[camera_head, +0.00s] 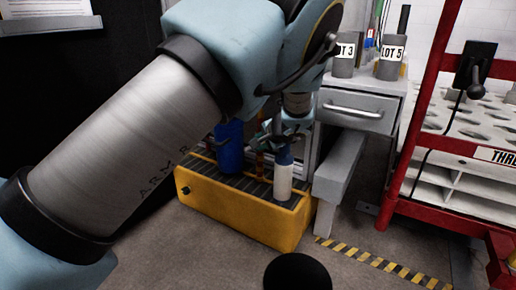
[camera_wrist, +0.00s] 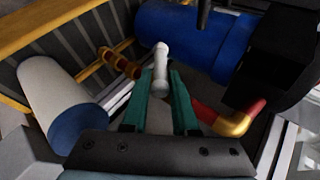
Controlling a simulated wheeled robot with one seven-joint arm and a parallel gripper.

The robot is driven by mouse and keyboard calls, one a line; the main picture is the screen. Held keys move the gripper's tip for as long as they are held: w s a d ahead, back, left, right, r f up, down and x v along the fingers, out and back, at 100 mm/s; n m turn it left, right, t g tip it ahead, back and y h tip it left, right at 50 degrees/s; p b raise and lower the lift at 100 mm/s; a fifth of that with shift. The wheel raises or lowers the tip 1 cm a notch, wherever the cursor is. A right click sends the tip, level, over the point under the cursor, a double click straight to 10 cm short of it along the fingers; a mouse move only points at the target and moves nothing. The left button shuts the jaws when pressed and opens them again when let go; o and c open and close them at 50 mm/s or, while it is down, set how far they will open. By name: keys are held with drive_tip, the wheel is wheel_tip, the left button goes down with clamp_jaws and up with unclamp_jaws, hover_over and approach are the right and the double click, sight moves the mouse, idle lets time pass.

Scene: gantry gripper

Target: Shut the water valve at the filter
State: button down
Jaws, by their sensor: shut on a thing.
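In the wrist view a pale valve handle (camera_wrist: 161,58) with a rounded end stands between the two green fingers of my gripper (camera_wrist: 161,80). The fingers are shut on it, and its lower part lies between them. The blue filter cylinder (camera_wrist: 185,32) is just beyond the handle; it also shows in the head view (camera_head: 229,152). A red pipe with a brass fitting (camera_wrist: 232,122) is right of the fingers, and a similar fitting (camera_wrist: 120,62) is to the left. In the head view my arm mostly hides the gripper and handle.
A white cylinder with a blue end (camera_head: 284,182) stands close by on the yellow ribbed base (camera_head: 240,215); it is left in the wrist view (camera_wrist: 58,90). A grey drawer cabinet (camera_head: 355,112) and a red-framed rack (camera_head: 418,120) stand to the right.

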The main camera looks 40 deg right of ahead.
drive_tip(key=shift+f, duration=0.1)
idle(0.3)
drive_tip(key=c, duration=0.8)
unclamp_jaws()
drive_tip(key=shift+s+r+p, duration=0.2)
drive_tip(key=shift+r+p, duration=0.15)
drive_tip(key=shift+p, duration=0.05)
drive_tip(key=s+a+p, duration=0.3)
drive_tip(key=s+p, duration=0.1)
drive_tip(key=s, duration=0.8)
